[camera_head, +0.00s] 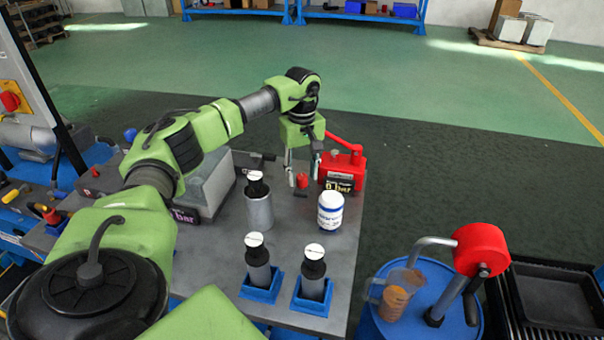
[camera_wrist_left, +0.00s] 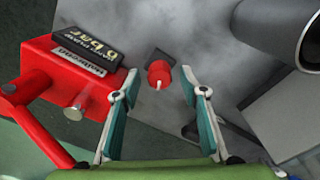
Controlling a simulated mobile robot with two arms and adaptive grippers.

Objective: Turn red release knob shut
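The small red release knob (camera_head: 302,181) stands on the grey table top beside the red hand pump. In the left wrist view the knob (camera_wrist_left: 159,74) has a pale mark on top and sits on a dark base. My left gripper (camera_head: 303,172) points down over it. In the wrist view the left gripper (camera_wrist_left: 153,86) is open, with one finger on each side of the knob and gaps between. The red pump (camera_head: 343,168) with a "0 bar" display (camera_wrist_left: 95,45) is right next to it. My right gripper is not in view.
A grey cylinder with a black top (camera_head: 259,208) and a white jar (camera_head: 330,211) stand close in front of the gripper. Two cylinders stand in blue holders (camera_head: 312,298). A grey box (camera_head: 208,185) is to the left. A blue drum (camera_head: 400,322) stands at right.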

